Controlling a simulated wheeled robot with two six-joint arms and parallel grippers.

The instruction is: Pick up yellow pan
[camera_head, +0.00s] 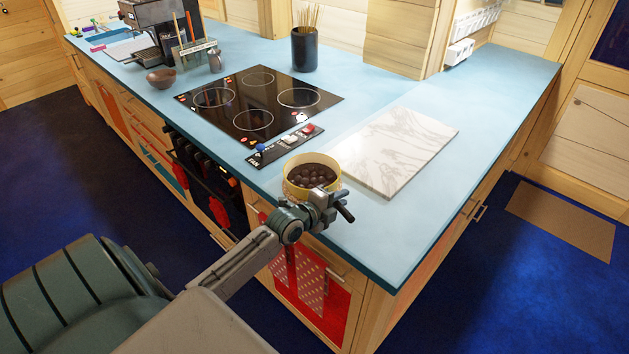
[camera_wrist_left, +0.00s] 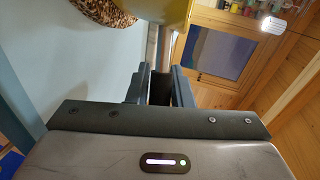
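The yellow pan (camera_head: 297,188) is at the near edge of the blue counter, left of the marble board, with dark round balls inside. In the left wrist view the yellow pan (camera_wrist_left: 168,12) is cut off at the top. Its handle (camera_wrist_left: 163,46) runs down between the fingers of my left gripper (camera_wrist_left: 160,70), which sit close on both sides and look shut on it. Whether the pan is lifted is unclear. My right gripper is out of view.
A white marble board (camera_head: 395,150) lies right of the pan. A black cooktop (camera_head: 262,103) with knobs lies behind it. A dark holder (camera_head: 304,50) with sticks, a brown bowl (camera_head: 161,79) and a coffee machine (camera_head: 155,25) stand farther back. The counter's right end is bare.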

